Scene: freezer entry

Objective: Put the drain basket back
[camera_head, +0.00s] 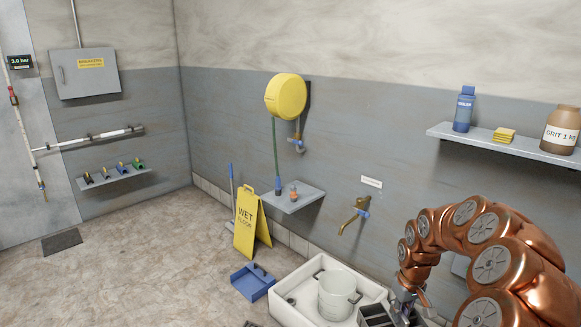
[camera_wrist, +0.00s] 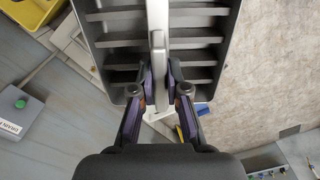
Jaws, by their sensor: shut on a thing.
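The drain basket is a dark grey slotted box with a light grey bar handle. It fills the top of the wrist view (camera_wrist: 112,57) and shows at the bottom of the head view (camera_head: 375,317), partly cut off. My gripper (camera_wrist: 160,80) is shut on the basket's upright bar, with a finger on each side. In the head view my gripper (camera_head: 404,297) is at the right side of the white sink (camera_head: 295,318), with the basket beside it. I cannot tell whether the basket touches the sink. Its underside is hidden.
A pale bucket (camera_head: 337,296) stands in the sink. A tap (camera_head: 354,214) sticks out from the wall above. A blue dustpan (camera_head: 252,281) and a yellow wet-floor sign (camera_head: 247,224) are left of the sink. The floor further left is mostly clear.

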